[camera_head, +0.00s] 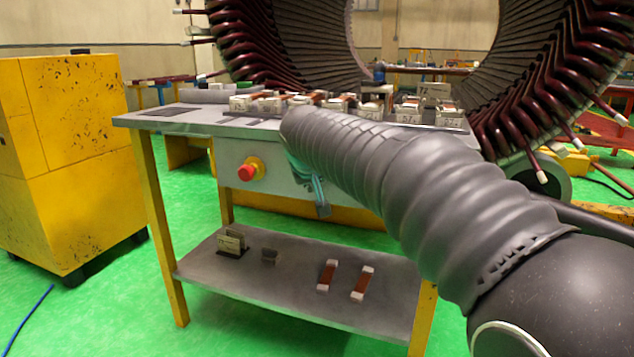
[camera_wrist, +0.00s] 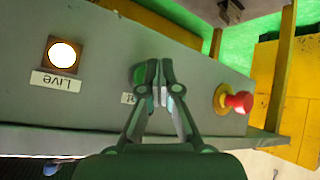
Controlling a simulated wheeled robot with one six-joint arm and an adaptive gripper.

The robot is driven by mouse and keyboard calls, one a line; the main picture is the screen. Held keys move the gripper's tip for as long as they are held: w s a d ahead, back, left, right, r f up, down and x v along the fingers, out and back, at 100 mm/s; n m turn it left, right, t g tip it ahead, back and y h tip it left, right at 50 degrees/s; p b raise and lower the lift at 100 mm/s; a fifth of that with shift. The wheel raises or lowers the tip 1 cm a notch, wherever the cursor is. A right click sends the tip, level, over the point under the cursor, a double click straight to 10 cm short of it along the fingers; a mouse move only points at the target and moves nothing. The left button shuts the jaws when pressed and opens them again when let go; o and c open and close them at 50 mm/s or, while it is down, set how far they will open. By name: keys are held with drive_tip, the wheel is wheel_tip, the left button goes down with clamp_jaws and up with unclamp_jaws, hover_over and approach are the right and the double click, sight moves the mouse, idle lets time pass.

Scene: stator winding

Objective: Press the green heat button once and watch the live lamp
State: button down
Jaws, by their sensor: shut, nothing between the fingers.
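In the wrist view, which is upside down, my gripper (camera_wrist: 159,66) is shut and empty, with its fingertips at the grey panel. A green round edge, the heat button (camera_wrist: 138,76), shows just left of the fingers and is partly hidden by them. I cannot tell whether the tips touch it. The live lamp (camera_wrist: 62,54) glows bright white in its square frame, above a label reading "Live" (camera_wrist: 57,80). In the head view, my arm hides the lamp and green button; only a bit of my gripper (camera_head: 319,194) shows below the arm.
A red mushroom button (camera_wrist: 238,102) on a yellow base sticks out right of my gripper; it also shows in the head view (camera_head: 247,172). The workbench (camera_head: 185,125) holds several coil parts. A yellow cabinet (camera_head: 75,150) stands left, and a large stator (camera_head: 270,45) behind.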

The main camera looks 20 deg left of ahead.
idle(0.3)
drive_tip(key=s+b, duration=0.2)
drive_tip(key=s, duration=0.3)
drive_tip(key=shift+a+b, duration=0.2)
drive_tip(key=shift+b, duration=0.1)
idle(0.6)
